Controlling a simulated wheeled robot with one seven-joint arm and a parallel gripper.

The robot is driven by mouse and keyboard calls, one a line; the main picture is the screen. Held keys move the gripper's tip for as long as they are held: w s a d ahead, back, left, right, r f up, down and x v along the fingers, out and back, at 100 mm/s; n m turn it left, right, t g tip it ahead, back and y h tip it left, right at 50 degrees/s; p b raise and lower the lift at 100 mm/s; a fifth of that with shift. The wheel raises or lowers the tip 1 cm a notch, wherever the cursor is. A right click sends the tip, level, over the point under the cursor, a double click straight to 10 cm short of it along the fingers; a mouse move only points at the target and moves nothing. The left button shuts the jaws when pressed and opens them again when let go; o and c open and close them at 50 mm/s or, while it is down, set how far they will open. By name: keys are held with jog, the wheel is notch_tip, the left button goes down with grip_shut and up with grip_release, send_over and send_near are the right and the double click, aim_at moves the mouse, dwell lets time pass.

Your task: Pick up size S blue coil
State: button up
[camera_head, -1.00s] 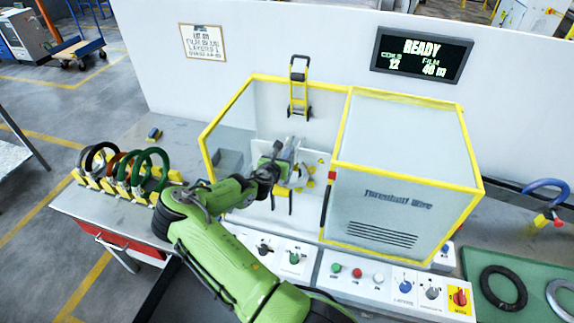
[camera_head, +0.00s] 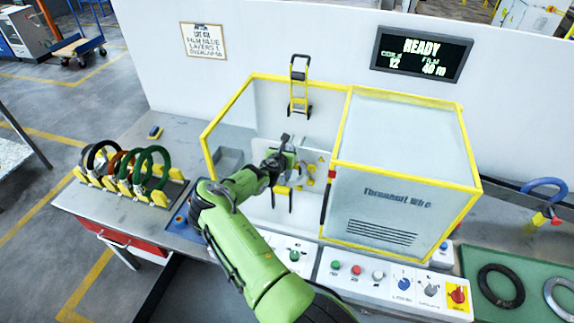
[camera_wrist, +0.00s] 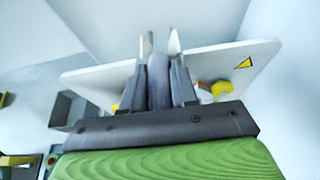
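A blue coil (camera_head: 545,187) hangs at the far right of the head view on a red and yellow holder. Its size label is not readable. My gripper (camera_head: 284,150) is far left of it, inside the yellow-framed opening of the wrapping machine. In the wrist view my gripper (camera_wrist: 160,45) has its two fingers apart, with a grey upright shape (camera_wrist: 158,80) between them. I cannot tell whether the fingers touch that shape. A pale slanted plate (camera_wrist: 240,62) lies beyond the fingers.
A rack (camera_head: 160,198) with several black, orange and green coils stands at the left. The glass machine housing (camera_head: 400,140) is right of my gripper. Control panels (camera_head: 395,285) line the front. A green mat (camera_head: 530,270) with a black ring (camera_head: 501,287) is at the right.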

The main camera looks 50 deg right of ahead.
grip_shut()
dwell(0.8)
jog(key=shift+r, duration=0.1)
notch_tip(320, 180, up, 18)
jog(key=shift+b, duration=0.3)
dwell(0.4)
